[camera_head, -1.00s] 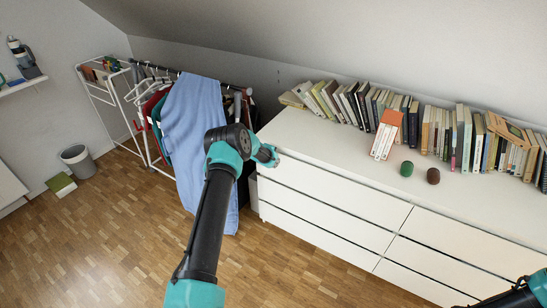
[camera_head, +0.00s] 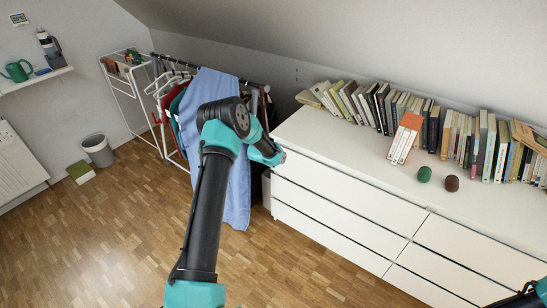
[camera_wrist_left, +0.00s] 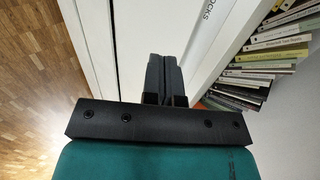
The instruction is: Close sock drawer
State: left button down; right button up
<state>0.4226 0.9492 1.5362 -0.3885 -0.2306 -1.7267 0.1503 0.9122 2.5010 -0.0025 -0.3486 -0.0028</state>
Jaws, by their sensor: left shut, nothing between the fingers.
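The white dresser (camera_head: 345,205) stands along the wall, its drawer fronts looking nearly flush in the head view. The sock drawer (camera_wrist_left: 207,40) shows in the left wrist view as a white front with a partly cut-off label reading "OCKS". I cannot tell how far it stands out. My left gripper (camera_head: 279,158) is at the dresser's left end, near the upper drawer fronts. In the wrist view its dark fingers (camera_wrist_left: 163,75) are together and empty in front of the white fronts. Contact is unclear. My right gripper is outside the views.
A clothes rack with a blue cloth (camera_head: 207,92) stands behind my left arm.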

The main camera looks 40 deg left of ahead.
pick_arm(q)
jog(key=v, duration=0.3)
jog(key=shift+s+r, duration=0.25)
jog(key=s+d+f+n+g+h, duration=0.1)
jog(key=s+d+f+n+g, duration=0.1)
jog(key=s+d+f+n, duration=0.45)
jog(key=s+d+f+n+g+h, duration=0.25)
jog(key=s+d, duration=0.55)
jog(key=d, duration=0.4)
jog(key=s+d+n+g, duration=0.2)
jog(key=s+d+n, duration=0.3)
jog(key=s, duration=0.6)
jog(key=s+d+n+g, duration=0.2)
jog(key=s+d+n, duration=0.3)
jog(key=s, duration=0.6)
jog(key=shift+d+n, duration=0.4)
jog(key=shift+d, duration=0.35)
